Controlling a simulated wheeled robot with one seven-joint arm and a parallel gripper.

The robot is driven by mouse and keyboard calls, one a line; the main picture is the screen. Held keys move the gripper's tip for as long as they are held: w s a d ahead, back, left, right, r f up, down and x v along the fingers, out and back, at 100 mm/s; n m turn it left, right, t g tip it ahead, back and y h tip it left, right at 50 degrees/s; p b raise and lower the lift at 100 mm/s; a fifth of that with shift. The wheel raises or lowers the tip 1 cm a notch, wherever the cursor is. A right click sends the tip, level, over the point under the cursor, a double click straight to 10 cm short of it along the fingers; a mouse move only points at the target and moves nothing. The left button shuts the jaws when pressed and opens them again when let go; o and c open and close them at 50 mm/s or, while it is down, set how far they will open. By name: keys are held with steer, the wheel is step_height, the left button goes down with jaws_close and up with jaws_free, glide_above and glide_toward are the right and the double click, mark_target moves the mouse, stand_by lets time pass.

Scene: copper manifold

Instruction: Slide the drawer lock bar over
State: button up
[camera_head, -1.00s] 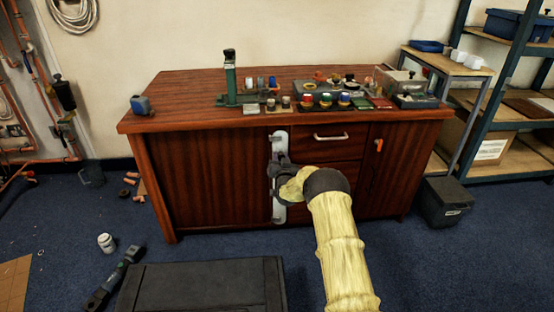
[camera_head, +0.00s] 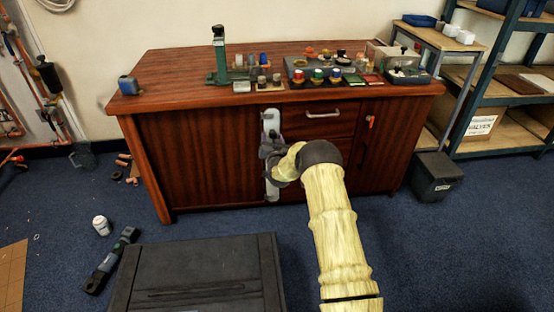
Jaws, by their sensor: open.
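The drawer lock bar (camera_head: 271,122) is a pale grey vertical strip on the front of the wooden cabinet (camera_head: 205,155), at the left edge of the drawers. Its top and bottom ends show, and its middle is hidden behind my gripper. My gripper (camera_head: 268,158) is at the middle of the bar, in front of it or around it; I cannot tell whether it touches. Its jaws are open, though the fingers are dark and partly hidden by my wrist. The top drawer (camera_head: 335,122) with its silver handle (camera_head: 323,114) is closed.
Tools, jars and trays cover the cabinet top. A dark case (camera_head: 200,280) lies on the floor in front, with a dark tool (camera_head: 108,262) and a white jar (camera_head: 101,225) to its left. A black bin (camera_head: 433,177) stands at the cabinet's right.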

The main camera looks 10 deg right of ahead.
steer(key=s+a+p, duration=0.1)
steer(key=s+p, duration=0.3)
steer(key=s, duration=1.1)
steer(key=shift+s+a, duration=0.15)
steer(key=shift+s, duration=0.25)
steer(key=shift+w, duration=0.1)
steer(key=shift+r, duration=0.1)
